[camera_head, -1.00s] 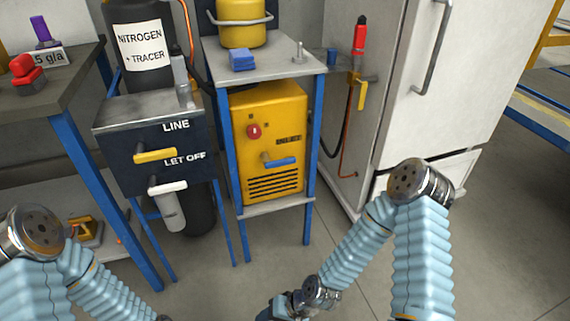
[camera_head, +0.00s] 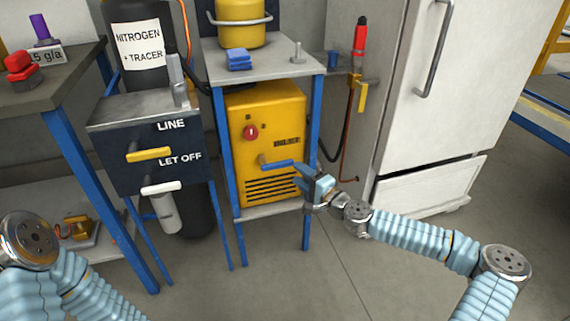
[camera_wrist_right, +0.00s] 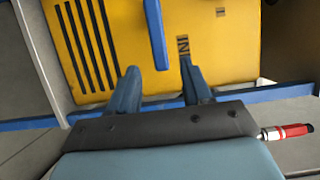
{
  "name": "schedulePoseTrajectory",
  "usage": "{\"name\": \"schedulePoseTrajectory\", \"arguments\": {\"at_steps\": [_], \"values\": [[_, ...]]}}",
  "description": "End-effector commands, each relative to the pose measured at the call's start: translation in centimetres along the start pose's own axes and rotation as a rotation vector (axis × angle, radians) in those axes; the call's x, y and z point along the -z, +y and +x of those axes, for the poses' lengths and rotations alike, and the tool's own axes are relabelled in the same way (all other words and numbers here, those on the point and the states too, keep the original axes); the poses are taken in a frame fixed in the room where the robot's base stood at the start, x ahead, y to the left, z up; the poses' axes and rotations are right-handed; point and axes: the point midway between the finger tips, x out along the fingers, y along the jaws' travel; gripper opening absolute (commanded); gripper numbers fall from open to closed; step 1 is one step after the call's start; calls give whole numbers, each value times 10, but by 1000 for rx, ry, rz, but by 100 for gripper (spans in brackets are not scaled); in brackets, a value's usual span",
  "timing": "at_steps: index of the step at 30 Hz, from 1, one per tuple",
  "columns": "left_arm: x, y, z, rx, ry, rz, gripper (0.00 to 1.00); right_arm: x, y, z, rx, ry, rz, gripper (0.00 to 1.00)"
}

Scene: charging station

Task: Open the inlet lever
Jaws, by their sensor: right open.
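The blue lever (camera_head: 277,164) is on the front of the yellow machine (camera_head: 262,105), above its vent slots, and points right in the head view. In the right wrist view, the lever (camera_wrist_right: 156,33) runs down from the top edge, beside partly readable lettering. My right gripper (camera_head: 306,179) is open, just right of the lever's free end. In the right wrist view, the open fingertips (camera_wrist_right: 160,70) are on either side of that end, with no clear contact. My left gripper is out of view; only parts of the left arm show at lower left.
A red knob (camera_head: 251,132) is on the machine above the lever. The machine sits in a blue-legged stand (camera_head: 236,237). A panel with a yellow handle (camera_head: 149,154) and a white handle (camera_head: 161,187) is to the left. A white refrigerator (camera_head: 440,90) is to the right.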

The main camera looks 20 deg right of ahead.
Motion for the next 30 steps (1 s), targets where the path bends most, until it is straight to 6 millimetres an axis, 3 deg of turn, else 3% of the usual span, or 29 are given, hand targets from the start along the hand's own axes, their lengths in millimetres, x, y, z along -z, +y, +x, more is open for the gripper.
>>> {"name": "schedulePoseTrajectory", "arguments": {"at_steps": [3,9,15,22,23,30], "values": [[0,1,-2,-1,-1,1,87,-1,0,29,0,-2,0,49],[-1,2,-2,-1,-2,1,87,-1,0,62,-1,-2,0,49],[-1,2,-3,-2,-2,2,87,0,1,75,-2,-1,0,49],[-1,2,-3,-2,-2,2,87,-1,1,75,-2,-1,0,49],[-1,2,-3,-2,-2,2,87,-1,1,75,-2,-1,0,47],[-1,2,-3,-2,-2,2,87,-1,1,75,-2,-1,0,11]]}}
